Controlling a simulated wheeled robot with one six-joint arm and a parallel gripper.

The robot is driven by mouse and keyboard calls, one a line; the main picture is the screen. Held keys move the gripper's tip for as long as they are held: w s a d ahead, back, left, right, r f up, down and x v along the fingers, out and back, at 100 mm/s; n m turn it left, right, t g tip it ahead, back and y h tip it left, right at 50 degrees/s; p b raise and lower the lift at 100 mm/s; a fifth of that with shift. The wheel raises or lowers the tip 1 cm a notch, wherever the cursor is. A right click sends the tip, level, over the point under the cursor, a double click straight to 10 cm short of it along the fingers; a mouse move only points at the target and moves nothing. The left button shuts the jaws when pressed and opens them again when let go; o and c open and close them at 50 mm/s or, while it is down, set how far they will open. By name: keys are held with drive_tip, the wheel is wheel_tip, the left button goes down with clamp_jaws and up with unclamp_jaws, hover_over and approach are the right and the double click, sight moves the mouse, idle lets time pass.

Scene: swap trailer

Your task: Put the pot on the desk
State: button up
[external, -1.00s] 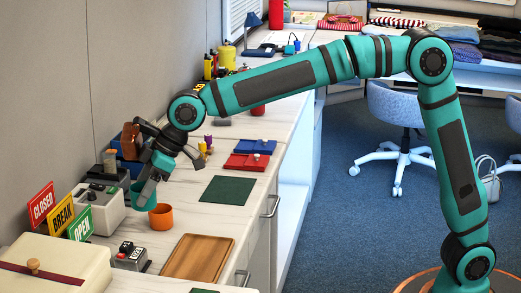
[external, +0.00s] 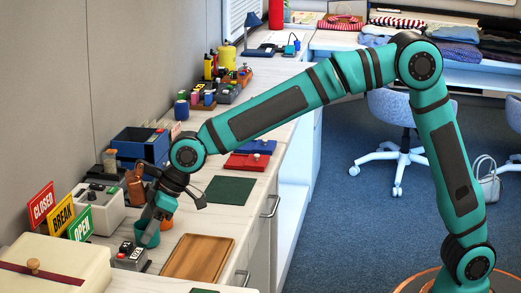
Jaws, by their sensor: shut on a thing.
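My gripper (external: 152,222) points down over the white desk (external: 185,185), at its near left part.
A small grey button box (external: 130,257) is close in front-left of the teal pot. A wooden tray (external: 198,258) lies to the right. CLOSED, BREAK and OPEN signs (external: 62,213) stand left. A green mat (external: 228,190) and a blue bin (external: 138,142) are farther back.

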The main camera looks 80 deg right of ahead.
drive_tip(key=shift+f, duration=0.3)
drive_tip(key=o, duration=1)
drive_tip(key=v, duration=1.2)
drive_tip(key=shift+r, duration=0.15)
